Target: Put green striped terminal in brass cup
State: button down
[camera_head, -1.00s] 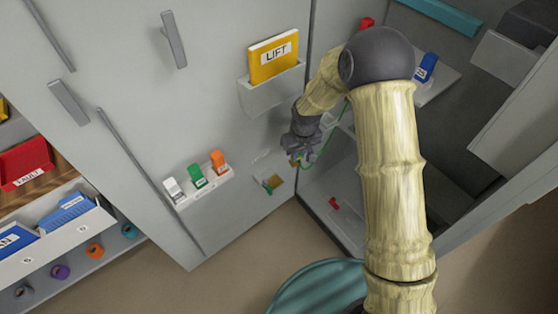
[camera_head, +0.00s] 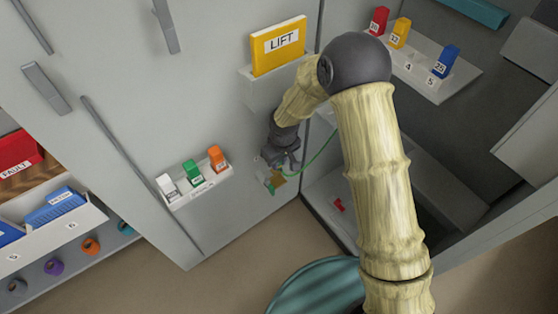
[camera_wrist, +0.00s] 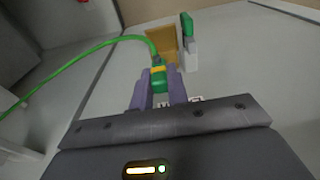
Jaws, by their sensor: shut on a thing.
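The green terminal with a yellow stripe (camera_wrist: 159,82) is between the two fingers of my gripper (camera_wrist: 160,90) in the wrist view. A green cable (camera_wrist: 85,52) runs from its far end off to the left. The brass cup (camera_wrist: 163,42) is just beyond the terminal's tip; I cannot tell whether they touch. In the head view, my gripper (camera_head: 279,164) is close to the brass cup (camera_head: 278,179) low on the grey door panel, and its fingers largely hide the terminal there.
A green block (camera_wrist: 187,26) on a pale holder stands right beside the cup. A small rack (camera_head: 198,187) with white, green and orange tags is to the left. The yellow LIFT binder (camera_head: 278,45) is above. An open cabinet with tagged shelf (camera_head: 425,77) is at right.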

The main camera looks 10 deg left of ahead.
aim_at(280, 170)
jog(key=shift+f+b, duration=1.45)
jog(key=shift+f, duration=0.3)
jog(key=shift+d+r+p, duration=0.1)
jog(key=shift+p, duration=0.2)
jog(key=shift+f, duration=0.25)
jog(key=shift+f, duration=0.7)
jog(key=shift+f, duration=0.2)
jog(key=c, duration=1.3)
grip_release()
